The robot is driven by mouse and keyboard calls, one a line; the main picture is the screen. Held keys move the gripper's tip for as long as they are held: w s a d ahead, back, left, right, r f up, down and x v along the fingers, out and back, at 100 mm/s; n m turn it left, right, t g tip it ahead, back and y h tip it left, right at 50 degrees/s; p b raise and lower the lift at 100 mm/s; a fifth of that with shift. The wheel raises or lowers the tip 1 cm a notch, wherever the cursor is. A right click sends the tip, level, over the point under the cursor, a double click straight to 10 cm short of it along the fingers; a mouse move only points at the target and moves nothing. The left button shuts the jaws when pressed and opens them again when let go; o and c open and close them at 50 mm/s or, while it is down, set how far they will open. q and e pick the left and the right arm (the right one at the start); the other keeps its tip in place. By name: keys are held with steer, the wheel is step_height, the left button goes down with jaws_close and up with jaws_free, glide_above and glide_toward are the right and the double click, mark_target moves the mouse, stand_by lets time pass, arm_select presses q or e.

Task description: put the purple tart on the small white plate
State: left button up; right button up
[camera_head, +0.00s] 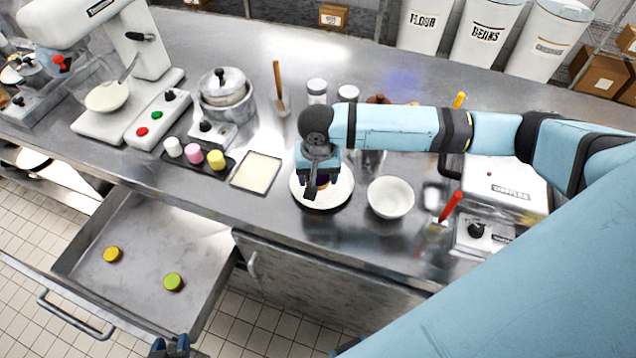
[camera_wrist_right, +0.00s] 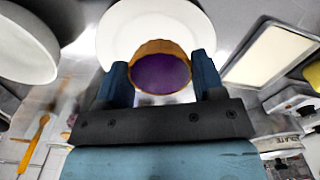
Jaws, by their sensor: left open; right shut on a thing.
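The purple tart (camera_wrist_right: 160,74) has a golden crust and a purple top. My right gripper (camera_wrist_right: 162,80) is shut on it, with one finger on each side. In the head view the tart (camera_head: 322,182) is mostly hidden by the right gripper (camera_head: 314,186). The small white plate (camera_head: 337,198) lies on the counter directly beneath, and its rim also shows behind the tart in the wrist view (camera_wrist_right: 117,32). I cannot tell whether the tart touches the plate. My left gripper (camera_head: 170,348) is open and empty at the bottom edge, near the drawer.
A white bowl (camera_head: 391,197) stands right of the plate, and a cream rectangular tray (camera_head: 256,172) lies left. An open drawer (camera_head: 140,262) holds a yellow tart (camera_head: 112,254) and a green tart (camera_head: 173,281). A waffle maker (camera_head: 505,185) is at the right.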

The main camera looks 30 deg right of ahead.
mark_target(318, 194)
steer(key=shift+f, duration=1.95)
steer(key=shift+f+p, duration=0.3)
steer(key=shift+f, duration=0.1)
steer(key=o, duration=0.4)
steer(key=shift+r+b, duration=0.35)
steer(key=shift+b, duration=0.05)
step_height(318, 194, up, 12)
steer(key=shift+r, duration=0.1)
